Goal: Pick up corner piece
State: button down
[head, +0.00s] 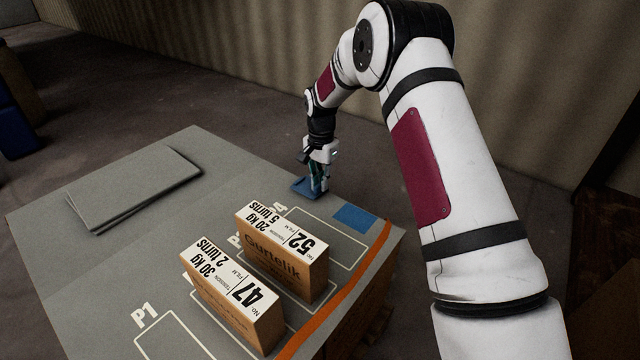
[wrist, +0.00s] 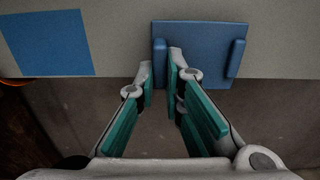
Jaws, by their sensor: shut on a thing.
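The blue corner piece (head: 301,186) lies at the far edge of the grey table top. In the wrist view the corner piece (wrist: 208,48) shows as a flat blue plate with a raised lip on its left and right sides. My gripper (head: 317,183) points down at it. In the wrist view the fingertips of my gripper (wrist: 161,66) are shut on the left lip, one on each side. The fingers hide part of that lip. The piece appears to rest at the table edge; I cannot tell whether it is lifted.
A flat blue square (head: 355,217) is on the table beside the piece. Two cartons, numbered 52 (head: 283,262) and 47 (head: 233,305), stand on white-outlined places. A grey folded sheet (head: 135,188) lies at the left. An orange strip (head: 345,291) runs along the right edge.

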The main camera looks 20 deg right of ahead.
notch_tip(320, 180, up, 3)
jog(key=shift+p, duration=0.65)
jog(key=s+a+p, duration=0.1)
jog(key=s, duration=0.4)
jog(key=s+a+p, duration=0.1)
jog(key=s, duration=0.4)
jog(key=s+p, duration=0.1)
jog(key=s, duration=0.4)
jog(key=shift+s+a+r, duration=0.4)
